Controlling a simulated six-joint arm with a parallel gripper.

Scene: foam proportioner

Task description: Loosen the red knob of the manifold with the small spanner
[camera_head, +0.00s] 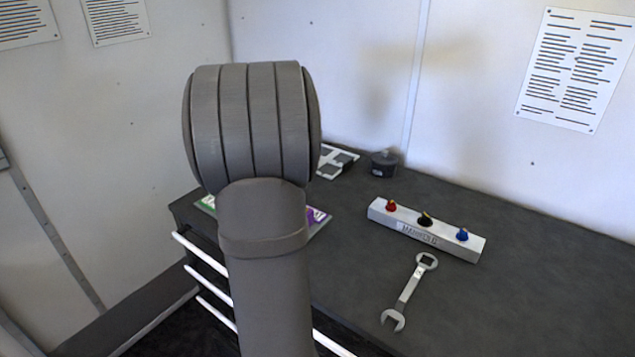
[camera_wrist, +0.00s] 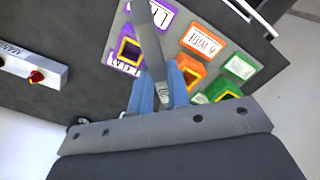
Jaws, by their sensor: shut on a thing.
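My gripper (camera_wrist: 160,88) shows in the wrist view with its blue fingers shut on a grey metal bar (camera_wrist: 150,40). The bar looks like a spanner's handle; its far end leaves the top of the picture, so its size is unclear. The white manifold (camera_head: 408,228) lies on the dark bench in the head view, with a red knob (camera_head: 391,206), a black knob (camera_head: 425,219) and a blue knob (camera_head: 462,234). The red knob also shows at the left of the wrist view (camera_wrist: 36,76), well apart from my gripper. In the head view my arm hides my gripper.
Another spanner (camera_head: 409,290) lies on the bench in front of the manifold. A grey board (camera_wrist: 208,52) with purple, orange and green labelled frames lies beneath my gripper. A dark round object (camera_head: 384,164) stands near the wall. The bench's right side is clear.

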